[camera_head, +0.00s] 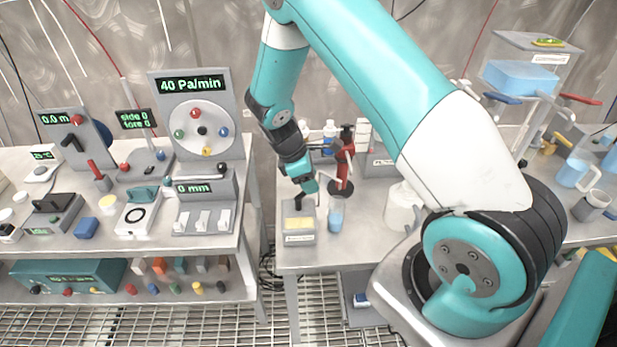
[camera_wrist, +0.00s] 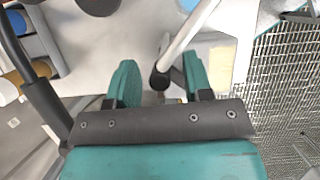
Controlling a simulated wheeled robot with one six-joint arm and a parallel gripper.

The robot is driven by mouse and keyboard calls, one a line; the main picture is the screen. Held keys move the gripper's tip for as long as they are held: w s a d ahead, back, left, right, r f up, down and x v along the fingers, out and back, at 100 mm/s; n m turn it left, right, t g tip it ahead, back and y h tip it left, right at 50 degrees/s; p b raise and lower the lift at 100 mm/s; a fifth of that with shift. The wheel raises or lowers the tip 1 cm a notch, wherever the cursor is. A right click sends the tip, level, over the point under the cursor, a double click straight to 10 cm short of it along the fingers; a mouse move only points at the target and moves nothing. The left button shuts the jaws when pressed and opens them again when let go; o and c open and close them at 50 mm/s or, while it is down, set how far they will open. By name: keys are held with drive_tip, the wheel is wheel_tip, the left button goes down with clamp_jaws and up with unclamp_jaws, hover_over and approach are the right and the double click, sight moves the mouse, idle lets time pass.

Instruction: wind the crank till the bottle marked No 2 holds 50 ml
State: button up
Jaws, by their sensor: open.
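My gripper (camera_head: 305,188) is over the middle table in the head view, low near its front. In the wrist view its two teal fingers (camera_wrist: 160,78) are apart. A dark round knob (camera_wrist: 158,80) on a pale rod lies between them and looks like a crank's handle, though I cannot be sure. I cannot tell whether a finger touches it. A small vessel with blue liquid (camera_head: 336,216) stands just right of my gripper. Small pale bottles (camera_head: 328,131) stand behind it. No mark No 2 and no level can be read.
A box with a yellow top (camera_head: 299,223) stands at the table's front edge. A red device (camera_head: 345,160) stands close right of my gripper. A white jug (camera_head: 402,208) is farther right. The left bench (camera_head: 120,245) holds several instruments. A gap separates the tables.

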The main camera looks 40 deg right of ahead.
clamp_jaws()
drive_tip(key=shift+s+d+m+y, duration=0.15)
drive_tip(key=shift+m+y, duration=0.15)
drive_tip(key=shift+m, duration=0.5)
unclamp_jaws()
drive_tip(key=b+v, duration=0.2)
drive_tip(key=v, duration=1.5)
drive_tip(key=shift+w+r, duration=0.15)
drive_tip(key=shift+w, duration=0.2)
